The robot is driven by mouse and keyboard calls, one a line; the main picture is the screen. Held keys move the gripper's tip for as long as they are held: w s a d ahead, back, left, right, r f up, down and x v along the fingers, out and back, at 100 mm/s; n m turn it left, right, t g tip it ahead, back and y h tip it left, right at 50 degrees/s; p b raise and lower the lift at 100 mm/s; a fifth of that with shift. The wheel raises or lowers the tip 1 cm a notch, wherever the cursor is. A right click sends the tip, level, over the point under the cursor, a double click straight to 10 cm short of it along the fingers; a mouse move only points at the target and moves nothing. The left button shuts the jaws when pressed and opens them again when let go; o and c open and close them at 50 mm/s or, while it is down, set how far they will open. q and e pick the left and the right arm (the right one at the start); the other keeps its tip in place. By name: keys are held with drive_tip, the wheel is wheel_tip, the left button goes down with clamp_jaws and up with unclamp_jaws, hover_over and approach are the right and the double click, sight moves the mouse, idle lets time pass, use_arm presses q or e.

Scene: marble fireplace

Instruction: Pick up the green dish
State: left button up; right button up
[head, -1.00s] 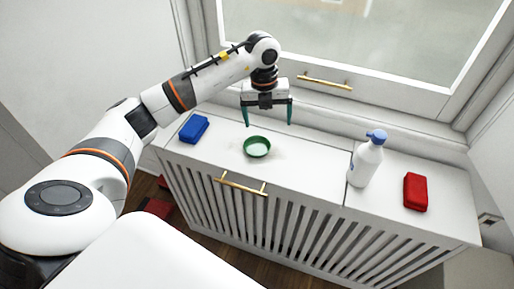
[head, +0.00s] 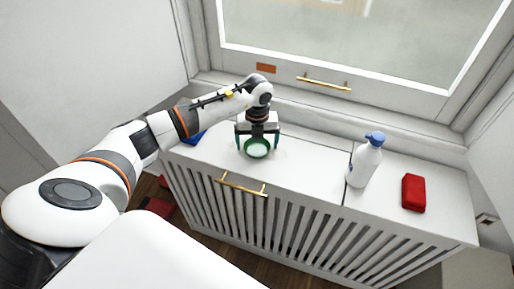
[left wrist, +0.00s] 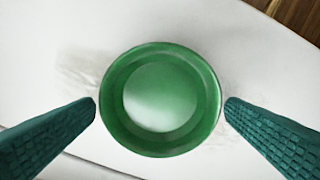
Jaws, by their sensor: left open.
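The green dish (head: 257,149) is a small round bowl standing upright on the white cabinet top, left of the middle in the head view. It fills the centre of the left wrist view (left wrist: 160,100). My left gripper (head: 257,145) points down over it, with its teal fingers open on either side of the rim. In the left wrist view the fingertips (left wrist: 161,100) lie close to the left and right of the dish; whether they touch it I cannot tell. The dish looks empty. My right gripper is not in view.
A blue block (head: 194,138) lies left of the dish, partly hidden by my left arm. A white bottle with a blue cap (head: 362,165) and a red block (head: 414,193) stand to the right. The window sill (head: 310,108) rises behind. The top between dish and bottle is clear.

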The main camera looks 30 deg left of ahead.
sight(258, 149)
use_arm(q)
drive_tip(key=shift+f, duration=0.35)
drive_tip(key=shift+c, duration=0.5)
drive_tip(key=c, duration=0.9)
drive_tip(key=shift+r, duration=0.15)
wheel_tip(258, 149, up, 10)
